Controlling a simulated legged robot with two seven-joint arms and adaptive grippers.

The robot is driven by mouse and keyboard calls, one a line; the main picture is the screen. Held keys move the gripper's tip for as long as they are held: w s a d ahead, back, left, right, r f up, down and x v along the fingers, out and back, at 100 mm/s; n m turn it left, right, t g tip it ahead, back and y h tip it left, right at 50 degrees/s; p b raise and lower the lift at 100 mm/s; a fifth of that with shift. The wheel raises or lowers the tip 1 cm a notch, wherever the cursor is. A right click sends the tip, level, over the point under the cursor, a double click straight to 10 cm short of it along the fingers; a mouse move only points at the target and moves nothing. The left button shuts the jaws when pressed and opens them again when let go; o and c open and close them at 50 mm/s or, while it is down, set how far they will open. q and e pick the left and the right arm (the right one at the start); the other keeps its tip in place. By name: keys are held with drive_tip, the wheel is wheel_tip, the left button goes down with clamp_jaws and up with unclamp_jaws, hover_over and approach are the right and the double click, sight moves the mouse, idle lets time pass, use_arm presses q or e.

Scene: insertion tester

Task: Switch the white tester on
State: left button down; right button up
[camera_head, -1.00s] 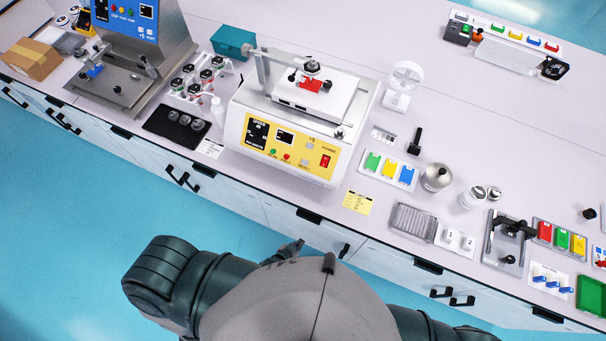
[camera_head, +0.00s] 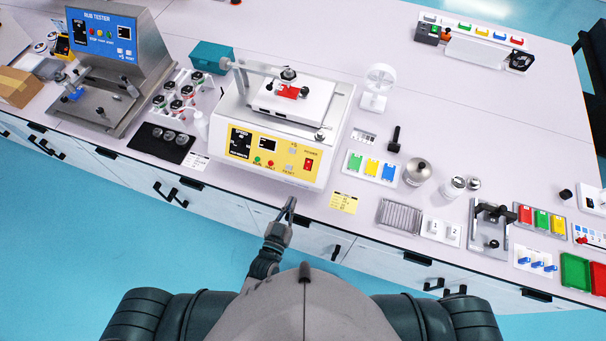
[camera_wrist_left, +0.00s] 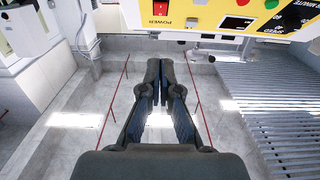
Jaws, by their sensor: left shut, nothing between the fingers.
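The white tester (camera_head: 325,175) with a yellow front panel (camera_head: 275,152) stands on the bench at the middle of the head view. Its red power switch (camera_head: 308,165) is at the right end of the panel, and I cannot tell which way it is set. In the left wrist view the panel is at the top right, with the red switch (camera_wrist_left: 161,7) at the upper edge. My left gripper (camera_head: 291,203) is shut and empty, just in front of the bench edge and below the panel, apart from the switch. Its fingers (camera_wrist_left: 157,75) point forward. My right gripper is out of view.
A blue-panelled tester (camera_head: 105,38) stands at the left. A yellow note (camera_head: 343,203) lies right of the white tester. Colored blocks (camera_head: 371,168), a metal flask (camera_head: 418,171) and a ribbed tray (camera_head: 398,216) stand to the right. The bench front edge lies near my gripper.

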use_arm(q)
drive_tip(key=p, duration=0.1)
approach(307, 168)
drive_tip(key=w+d+r, duration=0.1)
drive_tip(key=w+r, duration=0.2)
drive_tip(key=w, duration=0.1)
drive_tip(key=shift+w+d+f, duration=0.2)
drive_tip(key=shift+w+f, duration=0.25)
drive_tip(key=shift+w+d+f, duration=0.2)
drive_tip(key=shift+w+f, duration=0.2)
drive_tip(key=shift+w, duration=0.05)
drive_tip(key=shift+w+d+f, duration=0.2)
drive_tip(key=shift+w+f, duration=0.2)
drive_tip(key=shift+f, duration=0.05)
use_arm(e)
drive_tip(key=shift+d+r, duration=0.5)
use_arm(q)
drive_tip(key=shift+w+f+t+b, duration=0.1)
drive_tip(key=shift+f+t+b, duration=0.25)
drive_tip(key=shift+b, duration=0.65)
drive_tip(key=shift+r+p, duration=0.2)
drive_tip(key=shift+p, duration=0.1)
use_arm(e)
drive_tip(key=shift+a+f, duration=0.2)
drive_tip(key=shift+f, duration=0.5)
